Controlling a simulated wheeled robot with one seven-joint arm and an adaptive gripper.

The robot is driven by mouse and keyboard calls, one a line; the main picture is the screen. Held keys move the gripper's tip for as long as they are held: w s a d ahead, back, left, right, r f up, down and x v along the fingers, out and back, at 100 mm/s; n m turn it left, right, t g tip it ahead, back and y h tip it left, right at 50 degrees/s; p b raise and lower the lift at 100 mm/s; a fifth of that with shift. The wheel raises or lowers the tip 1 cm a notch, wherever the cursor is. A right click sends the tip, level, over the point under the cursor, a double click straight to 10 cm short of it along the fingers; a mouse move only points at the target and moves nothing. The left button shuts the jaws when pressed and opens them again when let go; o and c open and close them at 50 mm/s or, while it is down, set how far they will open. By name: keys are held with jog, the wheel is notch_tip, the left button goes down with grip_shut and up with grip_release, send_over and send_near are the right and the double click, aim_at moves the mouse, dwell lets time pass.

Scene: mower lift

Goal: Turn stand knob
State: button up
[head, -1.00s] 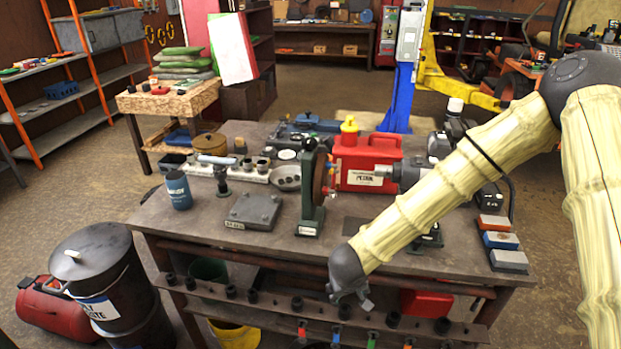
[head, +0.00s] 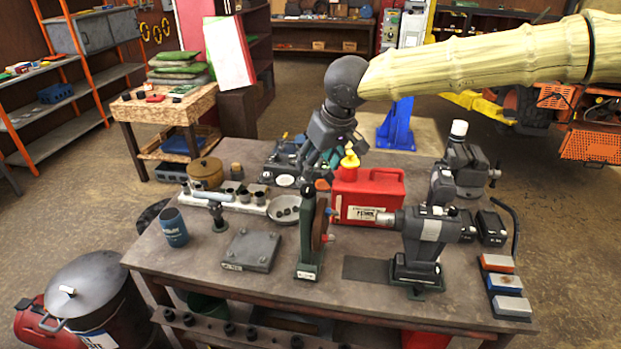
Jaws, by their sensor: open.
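A green upright stand (head: 308,240) stands on the workbench with a brown disc (head: 320,224) on its right side. A small orange-red knob (head: 322,184) shows at the stand's top, and small red-tipped parts show on the disc's right. I cannot tell for sure which of these is the stand knob. My gripper (head: 318,172) is open, pointing down just above the top of the stand. Its fingertips are small and dark here, so I cannot tell whether they touch the knob.
A red fuel can (head: 368,195) with a yellow cap stands right behind the stand. A grey machine (head: 425,240) stands to the right. A flat metal plate (head: 250,250), a blue can (head: 174,228) and a grey bowl (head: 285,210) are to the left. The bench's front edge is mostly clear.

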aim_at(308, 188)
jog(key=p+x, duration=0.2)
jog(key=x, duration=0.8)
jog(key=shift+p, duration=0.4)
jog(key=shift+r, duration=0.1)
jog(key=c, duration=1)
